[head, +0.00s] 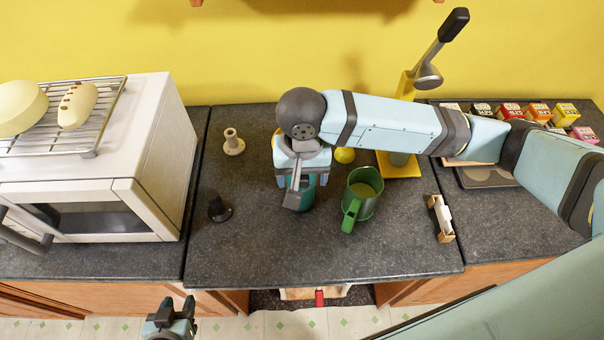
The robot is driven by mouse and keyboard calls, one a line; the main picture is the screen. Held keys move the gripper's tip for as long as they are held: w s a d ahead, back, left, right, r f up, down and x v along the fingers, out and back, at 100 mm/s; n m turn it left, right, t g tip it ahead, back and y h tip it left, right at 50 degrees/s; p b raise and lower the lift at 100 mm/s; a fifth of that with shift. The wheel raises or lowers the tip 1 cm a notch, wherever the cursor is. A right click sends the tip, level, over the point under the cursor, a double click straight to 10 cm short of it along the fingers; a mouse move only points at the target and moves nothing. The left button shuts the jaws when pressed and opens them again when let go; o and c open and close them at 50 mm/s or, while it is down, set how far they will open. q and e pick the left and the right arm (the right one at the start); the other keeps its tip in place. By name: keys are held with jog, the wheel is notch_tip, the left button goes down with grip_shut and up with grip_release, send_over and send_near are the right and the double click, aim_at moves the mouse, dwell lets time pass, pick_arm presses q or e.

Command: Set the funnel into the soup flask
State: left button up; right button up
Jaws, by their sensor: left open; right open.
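A teal cylindrical vessel, apparently the soup flask (307,192), stands on the dark counter, mostly hidden beneath my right gripper. My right gripper (297,190) points down right over it, and its jaws are open. The wrist covers the flask's mouth, and I cannot tell whether the fingers touch it. I cannot make out a funnel for certain; it may be hidden under the gripper. My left gripper (170,318) is open and empty, low in front of the counter's edge, well away from the flask.
A green jug (363,193) stands close right of the flask. A beige flanged piece (233,143) and a dark one (219,207) stand left. A yellow-based press (400,165), small boxes (510,112) and a paper-roll holder (441,218) are right. A white oven (150,150) bounds the left. The front counter is clear.

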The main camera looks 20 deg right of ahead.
jog(key=shift+r, duration=1.65)
notch_tip(320, 180, up, 14)
jog(key=shift+f, duration=0.1)
dwell(0.7)
dwell(0.4)
